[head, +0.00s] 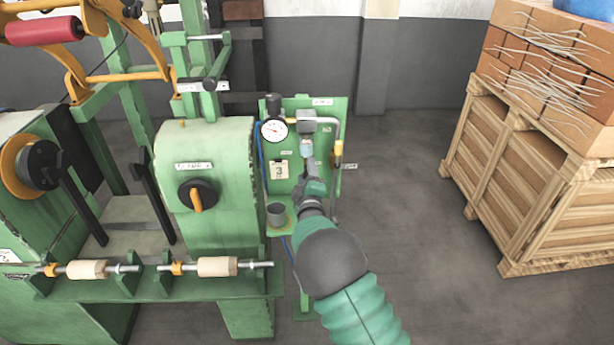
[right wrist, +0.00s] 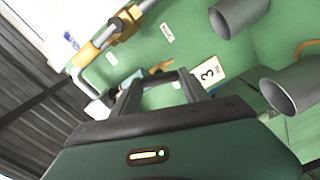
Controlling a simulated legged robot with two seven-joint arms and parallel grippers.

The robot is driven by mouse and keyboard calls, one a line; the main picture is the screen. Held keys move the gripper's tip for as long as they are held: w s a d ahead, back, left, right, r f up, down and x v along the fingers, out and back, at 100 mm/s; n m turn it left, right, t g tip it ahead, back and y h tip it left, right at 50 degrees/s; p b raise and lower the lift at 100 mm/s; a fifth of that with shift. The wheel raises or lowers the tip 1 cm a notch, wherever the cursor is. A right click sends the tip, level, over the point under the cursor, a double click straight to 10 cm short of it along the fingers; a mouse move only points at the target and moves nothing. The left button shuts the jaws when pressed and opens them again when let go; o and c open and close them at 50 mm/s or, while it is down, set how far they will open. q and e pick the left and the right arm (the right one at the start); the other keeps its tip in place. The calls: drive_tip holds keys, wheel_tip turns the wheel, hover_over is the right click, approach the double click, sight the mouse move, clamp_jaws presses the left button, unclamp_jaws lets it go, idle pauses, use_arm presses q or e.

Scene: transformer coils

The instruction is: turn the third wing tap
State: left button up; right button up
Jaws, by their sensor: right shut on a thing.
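A green panel (head: 325,130) carries a tag with the number 3 (head: 278,170), which also shows in the right wrist view (right wrist: 208,71). My right gripper (head: 312,165) is up against the panel, just right of the tag, and hides what it grips in the head view. In the right wrist view my right gripper (right wrist: 158,80) has its two fingers around a small brass wing tap (right wrist: 160,68), shut on it; the exact contact is hard to see. My left gripper is not in view.
A pressure gauge (head: 274,130) and a bent pipe with a yellow fitting (head: 338,152) sit close around my gripper. A grey cup (head: 277,213) stands below the tag. A green machine (head: 215,180) is at the left; a wooden crate (head: 540,190) is at the right.

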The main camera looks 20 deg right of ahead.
drive_tip(key=shift+a+f+n+b, duration=0.1)
drive_tip(key=shift+f+n+b, duration=0.1)
drive_tip(key=shift+n, duration=0.95)
drive_tip(key=shift+a+f+n+b, duration=0.1)
drive_tip(key=shift+n+b, duration=0.1)
drive_tip(key=shift+n, duration=0.95)
drive_tip(key=o, duration=1.1)
drive_tip(key=shift+o, duration=1.4)
drive_tip(key=shift+r, duration=0.1)
